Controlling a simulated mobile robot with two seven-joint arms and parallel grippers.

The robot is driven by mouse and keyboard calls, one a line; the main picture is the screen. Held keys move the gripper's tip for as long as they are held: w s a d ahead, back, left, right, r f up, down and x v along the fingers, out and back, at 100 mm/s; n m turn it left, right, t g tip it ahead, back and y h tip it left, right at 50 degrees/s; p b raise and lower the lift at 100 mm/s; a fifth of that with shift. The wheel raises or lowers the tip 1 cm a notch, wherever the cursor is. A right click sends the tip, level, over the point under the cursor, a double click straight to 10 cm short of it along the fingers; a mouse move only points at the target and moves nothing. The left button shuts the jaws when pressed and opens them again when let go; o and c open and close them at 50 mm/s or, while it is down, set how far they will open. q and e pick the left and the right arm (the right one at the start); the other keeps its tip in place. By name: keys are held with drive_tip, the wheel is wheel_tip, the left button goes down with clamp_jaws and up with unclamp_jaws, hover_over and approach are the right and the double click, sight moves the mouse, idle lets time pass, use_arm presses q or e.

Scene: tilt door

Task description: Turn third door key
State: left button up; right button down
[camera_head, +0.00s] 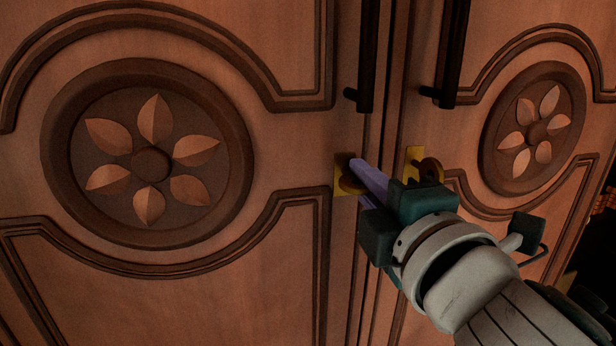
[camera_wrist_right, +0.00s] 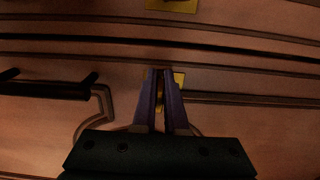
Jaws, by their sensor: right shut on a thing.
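A wooden double door (camera_head: 300,150) fills the head view. A brass key (camera_head: 350,182) sits at a gold lock plate (camera_head: 342,162) on the left door, below its dark handle. My right gripper (camera_head: 364,182) reaches this lock from the lower right, its purple fingers shut on the key. In the right wrist view the fingers (camera_wrist_right: 161,78) are close together in front of the gold plate (camera_wrist_right: 178,78), and most of the key is hidden between them. My left gripper is not in view.
Dark vertical handles (camera_head: 367,60) and (camera_head: 449,60) hang above the locks, one on each door. Round carved flower panels (camera_head: 150,165) decorate the doors. A dark opening shows at the lower right edge.

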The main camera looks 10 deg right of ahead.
drive_tip(key=c, duration=1)
unclamp_jaws()
drive_tip(key=shift+o, duration=0.2)
drive_tip(key=shift+s, duration=0.1)
drive_tip(key=s, duration=0.9)
drive_tip(key=shift+s+d, duration=0.15)
drive_tip(key=shift+s, duration=0.25)
